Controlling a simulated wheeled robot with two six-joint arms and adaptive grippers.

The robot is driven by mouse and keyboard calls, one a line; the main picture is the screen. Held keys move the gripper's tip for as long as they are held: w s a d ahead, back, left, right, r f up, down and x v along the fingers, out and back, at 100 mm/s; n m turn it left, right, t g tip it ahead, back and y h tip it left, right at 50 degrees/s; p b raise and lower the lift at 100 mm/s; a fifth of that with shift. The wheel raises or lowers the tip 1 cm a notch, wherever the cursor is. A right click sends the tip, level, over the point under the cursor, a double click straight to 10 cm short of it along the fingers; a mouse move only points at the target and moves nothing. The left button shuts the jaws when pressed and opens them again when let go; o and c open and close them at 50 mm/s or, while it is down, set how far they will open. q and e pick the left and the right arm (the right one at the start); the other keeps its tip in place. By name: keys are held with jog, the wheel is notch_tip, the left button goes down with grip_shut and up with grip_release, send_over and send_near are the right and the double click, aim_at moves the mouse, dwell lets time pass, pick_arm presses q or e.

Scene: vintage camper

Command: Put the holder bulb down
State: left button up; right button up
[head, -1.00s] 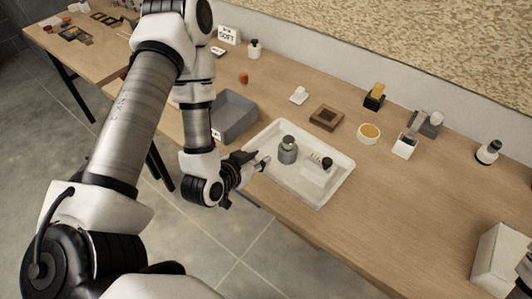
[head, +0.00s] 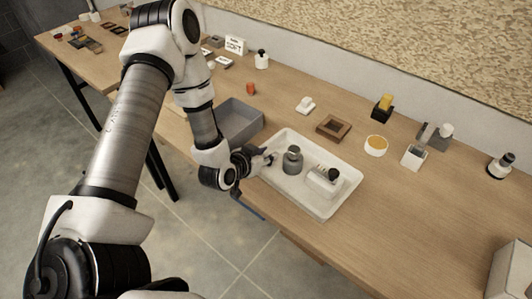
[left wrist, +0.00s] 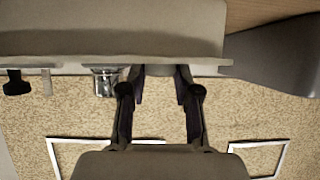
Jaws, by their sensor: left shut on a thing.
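My left gripper (head: 269,157) is at the left end of the white tray (head: 318,213), left of a grey bottle with a dark cap (head: 292,160). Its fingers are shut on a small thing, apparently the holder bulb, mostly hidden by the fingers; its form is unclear. In the left wrist view the fingers (left wrist: 158,92) show on either side of a greyish patch, with the pale tray (left wrist: 110,40) across the top. I cannot tell whether the held thing touches the tray. My right gripper is out of view.
The tray also holds a white block with a black-capped item (head: 324,181). A grey bin (head: 237,122) stands left of the tray. Behind it are a brown wooden frame (head: 333,127) and a round yellow-filled dish (head: 376,146).

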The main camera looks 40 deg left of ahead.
pick_arm(q)
jog(key=shift+s+f, duration=0.1)
jog(key=shift+f, duration=0.05)
jog(key=o, duration=0.6)
jog(key=shift+r, duration=0.3)
jog(key=p+v, duration=0.6)
jog(key=v, duration=0.6)
jog(key=s+d+f+g, duration=0.1)
jog(key=f, duration=0.1)
jog(key=s+d+f+g+h, duration=0.1)
jog(key=s+d+f+g, duration=0.1)
jog(key=f, duration=0.1)
jog(key=s+d+f+g, duration=0.1)
jog(key=d+f+g, duration=0.1)
jog(key=f, duration=0.1)
jog(key=shift+s+d+m+b, duration=0.15)
jog(key=shift+s+m+b, duration=0.15)
jog(key=shift+s, duration=0.05)
jog(key=s+d+f+g, duration=0.1)
jog(key=s+f+g, duration=0.1)
jog(key=s, duration=0.2)
jog(key=s+d+f+n+g, duration=0.1)
jog(key=s+f+g, duration=0.1)
jog(key=s+g, duration=0.1)
jog(key=s+d+f+g+y, duration=0.1)
jog(key=s+f+g, duration=0.1)
jog(key=s, duration=0.3)
jog(key=shift+d+f+n, duration=0.2)
jog(key=shift+f+n, duration=0.1)
jog(key=shift+f, duration=0.1)
